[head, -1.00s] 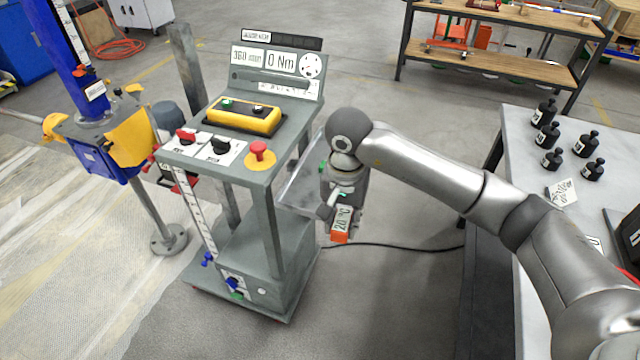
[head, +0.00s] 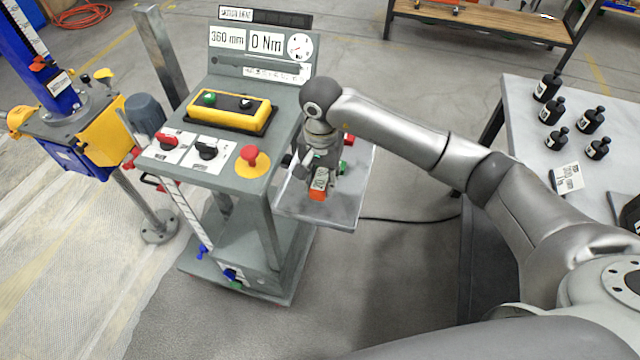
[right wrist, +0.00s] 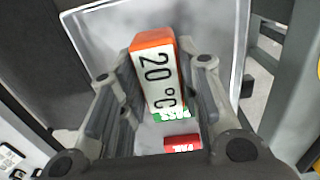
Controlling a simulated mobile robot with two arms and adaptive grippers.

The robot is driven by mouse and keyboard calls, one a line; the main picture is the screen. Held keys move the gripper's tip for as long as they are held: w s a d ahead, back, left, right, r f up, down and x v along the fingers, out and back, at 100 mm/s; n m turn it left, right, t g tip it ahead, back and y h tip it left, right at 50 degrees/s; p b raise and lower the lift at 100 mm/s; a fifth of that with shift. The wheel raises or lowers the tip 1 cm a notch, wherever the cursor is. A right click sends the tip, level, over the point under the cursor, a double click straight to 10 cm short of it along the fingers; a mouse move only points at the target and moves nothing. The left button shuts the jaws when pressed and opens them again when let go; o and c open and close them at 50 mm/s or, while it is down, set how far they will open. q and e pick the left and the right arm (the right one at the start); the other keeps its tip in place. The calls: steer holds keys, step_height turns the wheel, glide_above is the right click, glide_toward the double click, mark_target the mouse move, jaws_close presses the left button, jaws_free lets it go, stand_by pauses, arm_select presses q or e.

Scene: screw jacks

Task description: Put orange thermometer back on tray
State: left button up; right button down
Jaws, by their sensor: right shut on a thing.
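The orange thermometer (head: 318,192) has a white face reading 20 °C. My right gripper (head: 320,178) is shut on it, over the grey side tray (head: 335,212) of the control cart. In the right wrist view the thermometer (right wrist: 152,42) sits between the two fingers, its orange end pointing away from the wrist, with the tray (right wrist: 218,30) behind it. I cannot tell whether the thermometer touches the tray. My left gripper is not in view.
A green PASS block (right wrist: 190,115) and a red FAIL block (right wrist: 183,143) lie on the tray. The grey cart (head: 240,190) with a red stop button (head: 252,160) stands left of the tray. A table (head: 520,110) with several black bottles is at right.

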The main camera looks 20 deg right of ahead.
mark_target(320, 190)
steer(key=shift+w+f, duration=0.1)
steer(key=shift+f, duration=0.25)
step_height(320, 190, down, 4)
steer(key=shift+w+r+p, duration=0.15)
steer(key=shift+r+p, duration=0.05)
steer(key=shift+p, duration=0.4)
steer(key=shift+f, duration=0.15)
steer(key=c, duration=1.4)
jaws_free()
steer(key=o, duration=0.3)
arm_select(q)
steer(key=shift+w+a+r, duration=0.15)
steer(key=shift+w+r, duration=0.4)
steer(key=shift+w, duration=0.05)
arm_select(e)
steer(key=shift+o, duration=0.2)
